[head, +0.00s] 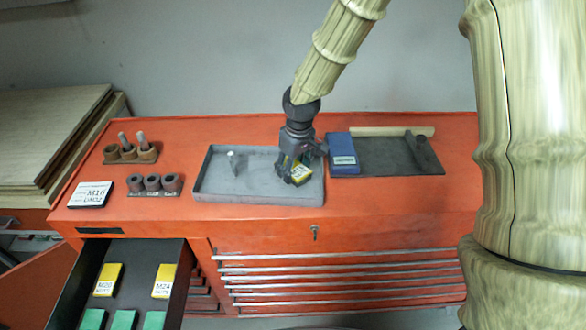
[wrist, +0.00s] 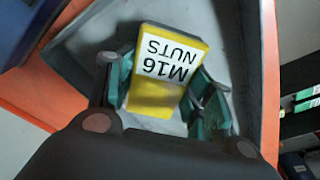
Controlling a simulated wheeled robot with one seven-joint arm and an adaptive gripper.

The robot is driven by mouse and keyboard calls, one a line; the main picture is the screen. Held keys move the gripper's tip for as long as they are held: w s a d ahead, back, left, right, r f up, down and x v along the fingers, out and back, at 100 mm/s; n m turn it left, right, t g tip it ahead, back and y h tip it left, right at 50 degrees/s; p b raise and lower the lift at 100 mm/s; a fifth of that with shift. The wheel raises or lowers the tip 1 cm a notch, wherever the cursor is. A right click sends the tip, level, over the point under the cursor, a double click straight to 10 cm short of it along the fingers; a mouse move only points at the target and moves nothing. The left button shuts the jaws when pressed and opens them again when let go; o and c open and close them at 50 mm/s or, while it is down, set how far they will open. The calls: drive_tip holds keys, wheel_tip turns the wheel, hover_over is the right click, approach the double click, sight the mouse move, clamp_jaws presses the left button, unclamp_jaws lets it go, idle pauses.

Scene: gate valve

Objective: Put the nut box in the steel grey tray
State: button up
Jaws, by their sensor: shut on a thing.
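The nut box (wrist: 165,72) is yellow with a white label reading "M16 NUTS". In the head view the nut box (head: 300,171) shows at the right end of the steel grey tray (head: 235,183), partly hidden by my gripper. My gripper (head: 297,172) is shut on the box, inside the tray's outline. In the wrist view the fingers of my gripper (wrist: 165,95) lie on both sides of the box, with the grey tray floor (wrist: 228,60) behind it. I cannot tell whether the box touches the floor. A small light object (head: 232,154) is at the tray's back left.
A blue case (head: 342,154) and a dark mat (head: 385,156) lie right of the tray. Cups (head: 153,184) and a sign (head: 91,195) stand left. An open drawer (head: 125,262) below holds yellow boxes (head: 164,281) and green boxes (head: 123,319).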

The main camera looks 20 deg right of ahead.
sight(297, 170)
drive_tip(key=shift+f, duration=0.7)
drive_tip(key=shift+f, duration=0.1)
drive_tip(key=o, duration=1.4)
drive_tip(key=shift+s+d+r+b, duration=0.1)
drive_tip(key=shift+s+r+b, duration=0.25)
drive_tip(key=shift+r, duration=1.65)
drive_tip(key=shift+s+d+r+b, duration=0.1)
drive_tip(key=shift+r+b, duration=0.4)
drive_tip(key=shift+r, duration=1.55)
drive_tip(key=shift+s+d+r+b, duration=0.1)
drive_tip(key=shift+s+r+b, duration=0.25)
drive_tip(key=shift+r, duration=1.65)
drive_tip(key=shift+w, duration=0.1)
